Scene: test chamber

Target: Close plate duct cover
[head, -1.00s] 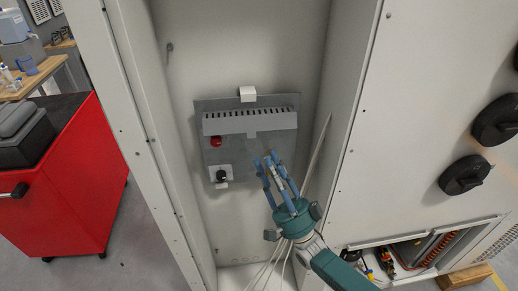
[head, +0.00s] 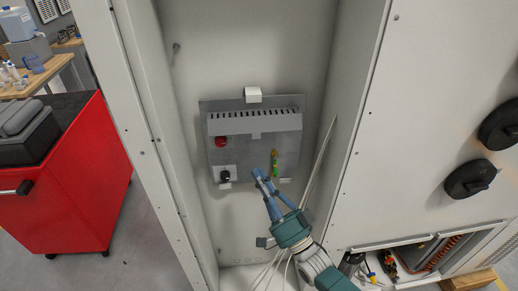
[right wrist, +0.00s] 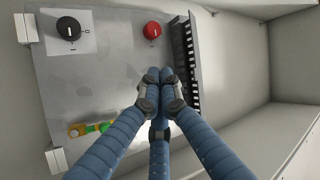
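A grey metal plate (head: 245,160) is mounted on the back wall of the open cabinet. A grey slotted duct with its cover (head: 255,123) runs along the plate's upper part, with dark slots along its top and a small tab below. The right wrist view shows the slotted duct (right wrist: 187,65) standing out from the plate. I cannot tell whether the cover is fully closed. My right gripper (head: 264,174), with blue fingers, is in front of the plate, below the duct. Its fingertips (right wrist: 160,75) are together with nothing visible between them. My left gripper is not in view.
White cables (head: 272,270) hang below. A red cart (head: 72,190) stands left, outside.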

